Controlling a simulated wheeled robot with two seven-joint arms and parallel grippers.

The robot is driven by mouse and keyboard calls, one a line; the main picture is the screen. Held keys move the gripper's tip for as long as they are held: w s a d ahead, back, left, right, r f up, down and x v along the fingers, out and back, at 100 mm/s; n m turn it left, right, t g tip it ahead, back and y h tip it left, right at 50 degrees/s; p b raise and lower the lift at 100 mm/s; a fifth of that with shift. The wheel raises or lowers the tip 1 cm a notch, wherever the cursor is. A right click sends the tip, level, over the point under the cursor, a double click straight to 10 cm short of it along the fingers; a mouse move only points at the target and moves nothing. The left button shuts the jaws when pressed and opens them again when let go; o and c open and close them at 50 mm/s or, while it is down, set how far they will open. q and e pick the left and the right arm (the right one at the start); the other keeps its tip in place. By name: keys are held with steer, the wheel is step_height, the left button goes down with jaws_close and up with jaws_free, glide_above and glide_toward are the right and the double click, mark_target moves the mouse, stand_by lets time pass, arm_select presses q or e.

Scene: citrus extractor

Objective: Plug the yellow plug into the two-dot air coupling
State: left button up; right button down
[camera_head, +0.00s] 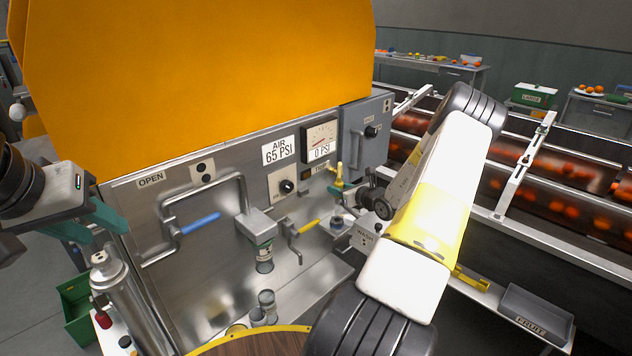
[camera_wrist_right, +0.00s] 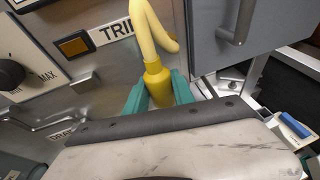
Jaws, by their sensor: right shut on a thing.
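The yellow plug (camera_wrist_right: 157,82) stands upright in the right wrist view, with a pale yellow hose curving up from it. It also shows small in the head view (camera_head: 339,175), in front of the steel panel. My right gripper (camera_wrist_right: 158,95) is shut on it, one teal finger on each side. The plug's lower end is hidden by my gripper.
A grey box (camera_head: 366,130) juts out right of the gauge (camera_head: 320,138). Glasses (camera_head: 266,303) stand below.

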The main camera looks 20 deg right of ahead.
mark_target(338, 203)
steer(key=shift+f, duration=2.9)
steer(key=shift+f, duration=2.05)
steer(key=c, duration=1)
jaws_free()
steer(key=shift+s, duration=0.15)
steer(key=v, duration=0.7)
steer(key=shift+s, duration=0.25)
steer(key=shift+r, duration=0.15)
